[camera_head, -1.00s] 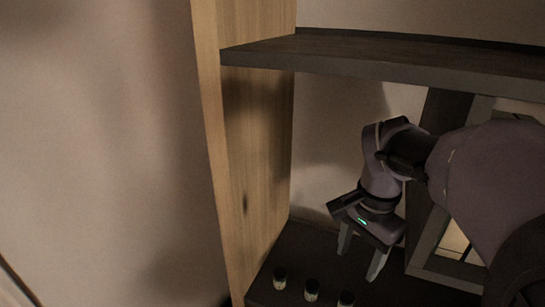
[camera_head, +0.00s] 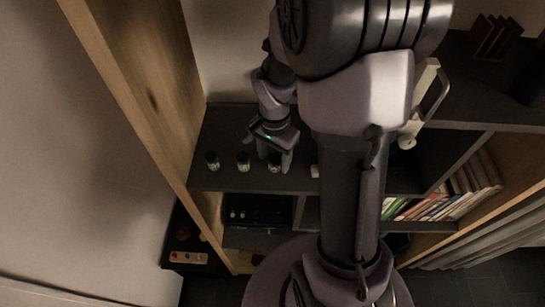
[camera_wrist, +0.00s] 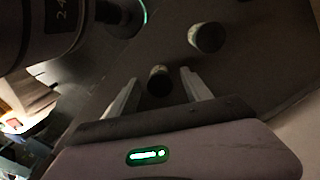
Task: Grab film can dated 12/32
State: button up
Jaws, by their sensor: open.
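Several small dark film cans with pale labels stand in a row on the dark shelf. In the head view there is a left can (camera_head: 212,160), a middle can (camera_head: 243,161) and a right can (camera_head: 274,162). My gripper (camera_head: 275,160) is open and pointing down over the right can. In the wrist view my open gripper (camera_wrist: 158,82) has a can (camera_wrist: 158,80) between its fingertips, with a gap to each finger. Another can (camera_wrist: 206,38) stands beyond, to the upper right. No date is readable on any can, so I cannot tell which is 12/32.
A small pale object (camera_head: 314,171) is on the shelf to the right of the cans, beside my arm. A wooden side panel (camera_head: 140,80) bounds the shelf (camera_head: 228,184) on the left. Books (camera_head: 440,205) fill a lower compartment at right.

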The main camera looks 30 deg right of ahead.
jog(key=shift+w+f, duration=0.1)
jog(key=shift+f, duration=0.15)
jog(key=shift+s+r, duration=0.1)
jog(key=shift+s, duration=0.1)
jog(key=c, duration=0.4)
jog(key=shift+w, duration=0.1)
grip_shut()
jog(key=shift+r, duration=0.1)
